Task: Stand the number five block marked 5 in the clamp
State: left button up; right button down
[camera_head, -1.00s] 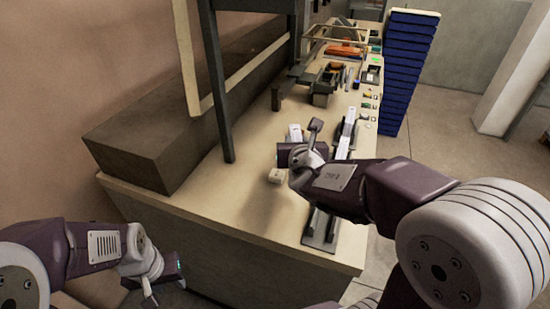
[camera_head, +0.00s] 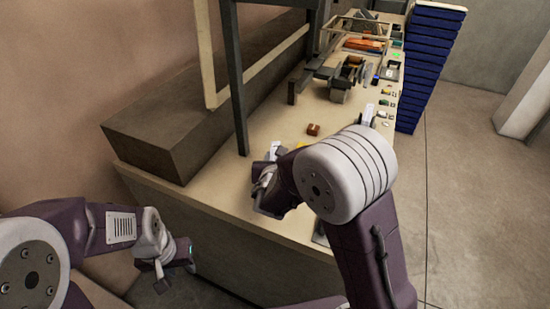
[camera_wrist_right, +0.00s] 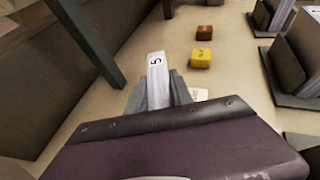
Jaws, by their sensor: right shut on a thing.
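The white number five block (camera_wrist_right: 157,68) shows its black 5 in the right wrist view. My right gripper (camera_wrist_right: 160,94) is shut on it, a finger on each side, and the block sticks out past the fingertips. In the head view my right gripper (camera_head: 266,178) is over the near part of the table, partly hidden by my arm. In the right wrist view dark upright brackets (camera_wrist_right: 284,65) stand at the right with pale pieces between them; I cannot tell which is the clamp. My left gripper (camera_head: 170,262) hangs low left of the table; its jaw opening is unclear.
A red-brown block (camera_head: 313,129) and a yellow block (camera_wrist_right: 201,58) lie on the table (camera_head: 265,125). A dark post (camera_head: 236,80) and a long brown box (camera_head: 190,130) border the left side. Blue stacked trays (camera_head: 427,70) stand at the right back.

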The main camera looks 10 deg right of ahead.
jog(key=shift+s+r, duration=0.1)
jog(key=shift+s, duration=0.1)
jog(key=c, duration=1.1)
grip_release()
